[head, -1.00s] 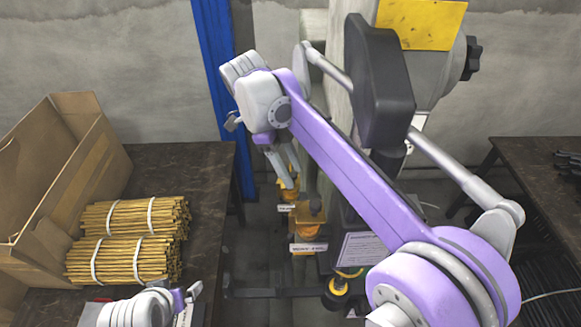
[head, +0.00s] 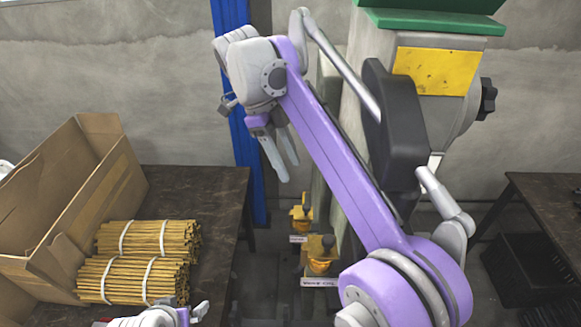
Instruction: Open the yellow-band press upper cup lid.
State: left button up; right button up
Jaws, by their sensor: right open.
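The press (head: 361,120) has a yellow plate (head: 436,71) on its body, with a green top above it. Two small yellow cups stand low on its left side: an upper cup (head: 301,217) and a lower cup (head: 319,262), each with a white label below. Whether the upper cup's lid is open or closed is too small to tell. My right gripper (head: 289,172) is open and empty, its fingers pointing down, above the upper cup and apart from it. My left gripper (head: 193,314) is only partly in view at the bottom edge; its fingers are not clear.
A dark table (head: 218,190) on the left bears an open cardboard box (head: 95,200) and bundles of tied sticks (head: 150,238). A blue post (head: 236,130) stands behind my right gripper. Another dark table (head: 545,215) is at the right, with a black crate (head: 522,268) below it.

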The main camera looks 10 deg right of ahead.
aim_at(324, 247)
jog(key=k+j, duration=0.15)
jog(key=k, duration=0.35)
jog(key=k+j, duration=0.15)
jog(key=k, duration=0.35)
